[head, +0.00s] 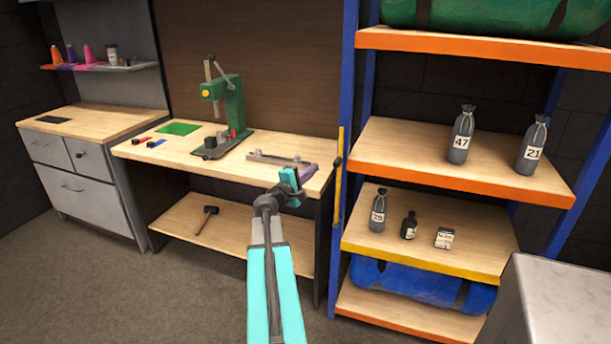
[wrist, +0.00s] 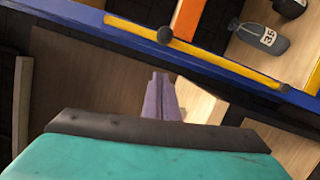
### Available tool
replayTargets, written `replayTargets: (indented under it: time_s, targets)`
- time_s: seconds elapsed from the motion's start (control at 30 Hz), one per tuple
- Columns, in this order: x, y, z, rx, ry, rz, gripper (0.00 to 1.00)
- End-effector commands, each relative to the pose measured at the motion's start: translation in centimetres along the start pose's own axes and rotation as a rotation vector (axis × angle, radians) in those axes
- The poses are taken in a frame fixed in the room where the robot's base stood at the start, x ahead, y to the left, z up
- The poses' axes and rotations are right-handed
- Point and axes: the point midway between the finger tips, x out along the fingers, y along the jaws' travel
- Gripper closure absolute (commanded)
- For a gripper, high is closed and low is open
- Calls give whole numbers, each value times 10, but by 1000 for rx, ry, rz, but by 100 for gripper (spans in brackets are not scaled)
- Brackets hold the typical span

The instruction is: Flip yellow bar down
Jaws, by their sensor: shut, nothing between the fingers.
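The yellow bar (head: 340,190) stands upright along the front blue post of the shelf rack in the head view, with a dark round knob (head: 338,161) partway along it. In the wrist view the yellow bar (wrist: 225,61) runs slanted across the top along the blue post, with the knob (wrist: 165,35) on it and a dark piece at its right end. My gripper (head: 310,171) has purple fingers and is shut and empty, just left of the bar and apart from it. The fingers (wrist: 160,80) point toward the bar in the wrist view.
The blue post (head: 348,100) carries orange-edged shelves with several grey bottles (head: 461,135). The workbench (head: 200,160) with a green press (head: 228,103) and a flat metal piece (head: 275,158) lies left of and behind my gripper. A grey block (head: 560,300) stands at the lower right.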

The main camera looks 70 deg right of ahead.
Motion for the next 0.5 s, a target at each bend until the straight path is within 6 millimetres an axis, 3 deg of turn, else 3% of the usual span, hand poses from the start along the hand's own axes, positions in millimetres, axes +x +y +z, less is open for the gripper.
replayTargets:
  time_s: [0.2,0.5]
  targets:
    - [18,0,0,-1,0,-1,100]
    - [22,1,29,-1,-1,0,100]
